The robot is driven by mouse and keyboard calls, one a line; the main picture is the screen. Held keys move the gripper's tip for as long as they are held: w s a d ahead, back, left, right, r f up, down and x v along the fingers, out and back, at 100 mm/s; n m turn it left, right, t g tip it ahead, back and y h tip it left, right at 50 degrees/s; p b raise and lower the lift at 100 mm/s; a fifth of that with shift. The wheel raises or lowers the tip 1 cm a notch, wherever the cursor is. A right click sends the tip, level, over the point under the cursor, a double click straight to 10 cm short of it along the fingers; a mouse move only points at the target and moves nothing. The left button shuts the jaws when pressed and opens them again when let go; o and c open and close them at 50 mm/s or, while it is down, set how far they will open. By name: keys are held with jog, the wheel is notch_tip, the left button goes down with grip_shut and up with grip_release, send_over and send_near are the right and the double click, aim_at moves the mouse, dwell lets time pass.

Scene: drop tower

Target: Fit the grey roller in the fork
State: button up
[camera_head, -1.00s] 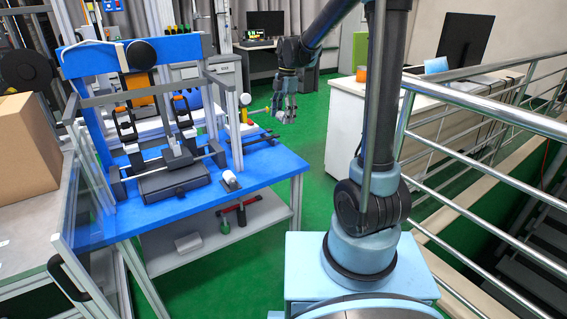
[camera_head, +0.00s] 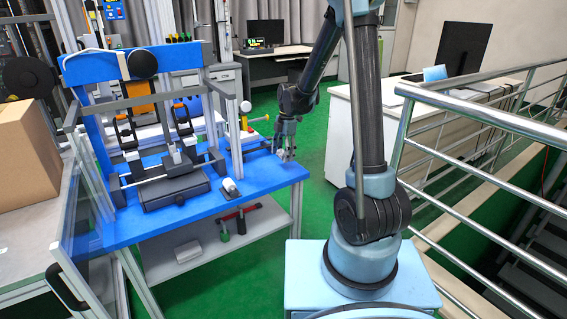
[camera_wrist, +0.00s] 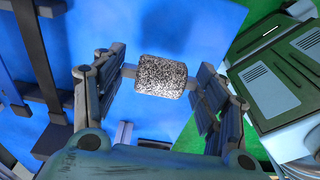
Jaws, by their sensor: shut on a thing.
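The grey roller (camera_wrist: 161,76) is a short speckled cylinder between the fingers of my gripper (camera_wrist: 158,85) in the wrist view. A stub at its left end meets the left finger; the right finger is at its other end. In the head view my gripper (camera_head: 285,150) points down at the right end of the blue table (camera_head: 262,180), with the roller a small pale spot at its tips. I cannot surely make out the fork. A small grey part (camera_wrist: 123,134) on the blue surface, partly hidden by my gripper, shows below the roller in the wrist view.
The drop tower frame (camera_head: 236,140) with its dark base block (camera_head: 175,190) stands on the table's left and middle. A metal railing (camera_head: 470,112) runs at the right.

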aim_at(283, 168)
jog(key=shift+f, duration=2.05)
jog(key=shift+f, duration=0.15)
jog(key=o, duration=1.1)
notch_tip(283, 168, up, 17)
jog(key=w+d, duration=0.1)
jog(key=s+d+r+m, duration=0.3)
jog(key=s+d+m, duration=0.3)
jog(key=s+d, duration=0.1)
jog(key=s+d+f+m+t, duration=0.1)
jog(key=s+d+f+m, duration=0.2)
jog(key=s+m, duration=0.3)
jog(key=s+d+f+m+t, duration=0.1)
jog(key=s+d+f+m, duration=0.2)
jog(key=s+d+m, duration=0.3)
jog(key=s+d+f+m+t+h, duration=0.1)
jog(key=s+d+f+m, duration=0.2)
jog(key=s, duration=1)
jog(key=shift+s+d+m, duration=0.2)
jog(key=shift+d+m, duration=0.25)
jog(key=shift+m, duration=0.45)
jog(key=shift+s+d+m, duration=0.15)
jog(key=shift+d+m, duration=0.3)
jog(key=shift+m, duration=0.45)
